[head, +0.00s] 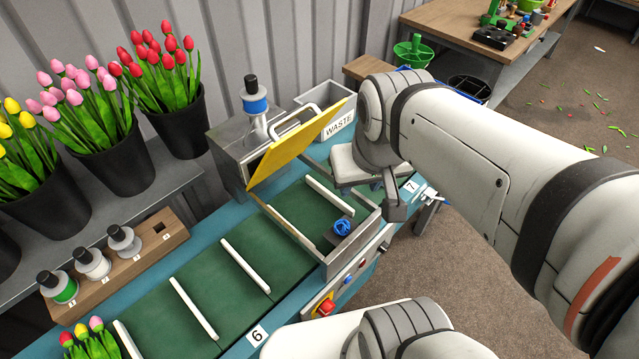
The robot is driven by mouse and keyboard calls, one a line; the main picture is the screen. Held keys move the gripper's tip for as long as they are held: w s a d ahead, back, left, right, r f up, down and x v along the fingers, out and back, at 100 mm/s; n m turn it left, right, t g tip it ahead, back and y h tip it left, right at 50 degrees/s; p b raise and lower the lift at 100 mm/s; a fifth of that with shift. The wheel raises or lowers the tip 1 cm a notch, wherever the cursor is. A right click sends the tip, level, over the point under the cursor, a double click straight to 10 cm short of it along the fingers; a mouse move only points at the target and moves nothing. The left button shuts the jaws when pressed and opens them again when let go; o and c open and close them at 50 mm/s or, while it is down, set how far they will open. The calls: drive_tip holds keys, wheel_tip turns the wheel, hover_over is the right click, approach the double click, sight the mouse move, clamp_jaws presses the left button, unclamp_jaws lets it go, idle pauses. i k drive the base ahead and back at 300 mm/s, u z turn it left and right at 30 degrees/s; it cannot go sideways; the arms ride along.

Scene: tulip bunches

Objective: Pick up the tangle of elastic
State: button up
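The tangle of elastic (342,227) is a small bright blue knot. It lies on the green conveyor belt, near the front right corner of the metal frame around the last section, close to the frame's wall. My gripper (395,208) hangs at the end of my white arm, to the right of the tangle and a little higher in the picture. It appears apart from the tangle. Only a grey finger part shows, so its opening is hidden by the wrist.
A raised yellow flap (290,145) stands over the belt's far end. Behind it are a grey box with a blue-banded stamp (255,103) and a WASTE bin (338,130). White dividers (245,265) cross the belt. Black tulip buckets (180,125) stand at the left.

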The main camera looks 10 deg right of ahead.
sight(341, 230)
drive_tip(key=u, duration=0.45)
drive_tip(key=k, duration=1.85)
drive_tip(key=z, duration=0.4)
drive_tip(key=i, duration=1.65)
drive_tip(key=z, duration=0.1)
